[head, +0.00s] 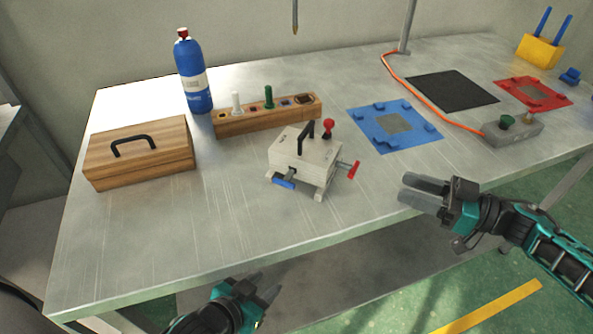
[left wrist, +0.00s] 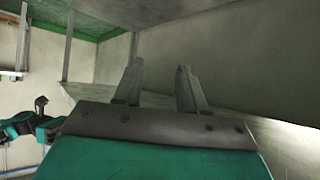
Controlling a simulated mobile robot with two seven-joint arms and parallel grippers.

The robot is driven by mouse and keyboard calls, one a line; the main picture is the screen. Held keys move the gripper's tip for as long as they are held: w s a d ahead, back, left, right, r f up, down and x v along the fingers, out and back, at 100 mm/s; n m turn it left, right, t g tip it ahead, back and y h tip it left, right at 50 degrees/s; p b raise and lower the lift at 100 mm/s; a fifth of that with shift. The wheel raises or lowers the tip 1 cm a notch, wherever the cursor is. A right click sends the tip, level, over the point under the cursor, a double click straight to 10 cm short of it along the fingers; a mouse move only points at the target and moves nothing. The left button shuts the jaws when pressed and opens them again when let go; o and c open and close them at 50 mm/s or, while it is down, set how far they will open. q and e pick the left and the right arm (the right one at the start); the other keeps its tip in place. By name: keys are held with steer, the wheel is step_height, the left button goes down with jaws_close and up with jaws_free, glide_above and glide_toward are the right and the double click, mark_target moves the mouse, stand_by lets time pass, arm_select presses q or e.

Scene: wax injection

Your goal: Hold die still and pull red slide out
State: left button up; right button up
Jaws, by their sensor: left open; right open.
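The die (head: 304,160) is a pale block with a black handle on top. It stands on small feet near the middle of the metal table in the head view. The red slide (head: 349,171) sticks out of its right side. A blue slide (head: 284,183) shows at its front, and a red knob (head: 328,126) stands at its top right corner. My left gripper (head: 262,287) is open and empty at the table's front edge, apart from the die. It also shows open in the left wrist view (left wrist: 159,85). My right gripper (head: 423,193) is open and empty, right of the red slide and apart from it.
A wooden box (head: 140,151) with a handle stands left on the table (head: 150,250). Behind the die are a blue bottle (head: 193,75) and a wooden rack (head: 230,123). A blue mat (head: 365,121), black mat (head: 450,89) and grey button box (head: 513,130) lie right. The table front is clear.

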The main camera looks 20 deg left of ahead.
arm_select(q)
steer(key=s+a+f+g, duration=0.2)
steer(key=s+f, duration=0.4)
steer(key=s, duration=0.2)
steer(key=w+d+r+m+t+h, duration=0.1)
steer(key=w+d+r+m+t, duration=0.1)
steer(key=r, duration=0.6)
steer(key=w+d+r+m+t+h, duration=0.1)
steer(key=w+d+r+m+t, duration=0.1)
steer(key=r, duration=0.6)
steer(key=w+d+r+m+t+h, duration=0.2)
steer(key=w+d+r, duration=0.2)
steer(key=w+r, duration=0.2)
step_height(320, 180, up, 2)
steer(key=shift+w+r+m+t, duration=0.1)
steer(key=shift+m+t, duration=0.2)
steer(key=shift+t, duration=0.1)
steer(key=n+t+y, duration=0.3)
steer(key=n+y, duration=0.2)
steer(key=n, duration=0.3)
glide_toward(307, 128)
steer(key=w, duration=1)
steer(key=shift+d+r, duration=0.1)
steer(key=shift+d, duration=0.2)
jaws_close()
